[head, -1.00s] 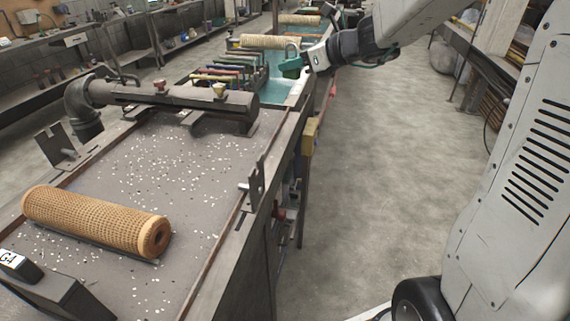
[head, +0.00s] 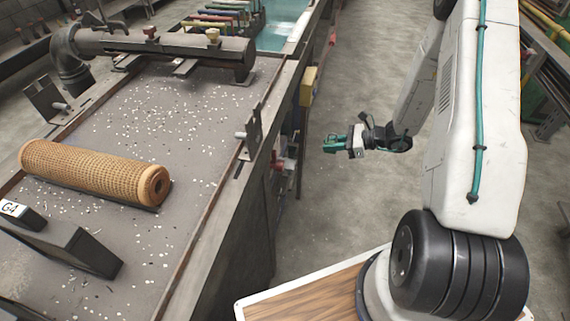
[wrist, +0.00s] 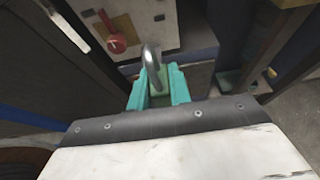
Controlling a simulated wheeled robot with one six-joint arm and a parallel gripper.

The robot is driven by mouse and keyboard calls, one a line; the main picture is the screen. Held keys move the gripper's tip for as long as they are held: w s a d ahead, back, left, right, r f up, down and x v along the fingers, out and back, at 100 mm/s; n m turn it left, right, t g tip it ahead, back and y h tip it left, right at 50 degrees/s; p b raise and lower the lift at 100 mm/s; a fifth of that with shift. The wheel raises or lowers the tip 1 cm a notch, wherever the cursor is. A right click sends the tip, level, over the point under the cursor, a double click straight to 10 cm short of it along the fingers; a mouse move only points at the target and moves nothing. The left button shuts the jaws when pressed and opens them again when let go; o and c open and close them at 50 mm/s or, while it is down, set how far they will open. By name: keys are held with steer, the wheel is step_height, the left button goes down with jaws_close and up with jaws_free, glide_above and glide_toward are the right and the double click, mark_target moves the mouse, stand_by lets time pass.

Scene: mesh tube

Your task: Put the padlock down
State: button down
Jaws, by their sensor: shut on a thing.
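The padlock shows in the wrist view as a silver curved shackle (wrist: 151,62) rising between the teal fingers. Its body is mostly hidden between them. My gripper (wrist: 158,80) is shut on the padlock. In the head view my gripper (head: 334,145) is low over the aisle, to the right of the workbench and apart from it, with its teal fingers pointing left toward the bench side. The padlock is too small to make out clearly there.
A long workbench (head: 140,215) runs along the left, with a tan mesh tube (head: 90,174) on it. A panel with a red knob (wrist: 117,43) faces the gripper in the wrist view; a yellow box (head: 308,86) hangs on the bench side. The concrete floor (head: 345,205) is open.

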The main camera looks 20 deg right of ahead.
steer(key=shift+s+f, duration=0.35)
steer(key=shift+f, duration=0.25)
steer(key=shift+a+f, duration=0.2)
steer(key=shift+a, duration=0.15)
steer(key=w+a, duration=0.2)
steer(key=a, duration=0.2)
steer(key=w+a+f, duration=0.1)
steer(key=w+a, duration=0.1)
steer(key=a, duration=0.3)
steer(key=w+a, duration=0.2)
steer(key=a, duration=0.3)
steer(key=shift+w+f, duration=0.2)
steer(key=shift+w, duration=0.05)
steer(key=shift+d+f, duration=0.1)
steer(key=shift+f, duration=1.65)
steer(key=shift+f, duration=0.15)
steer(key=c, duration=1.3)
jaws_free()
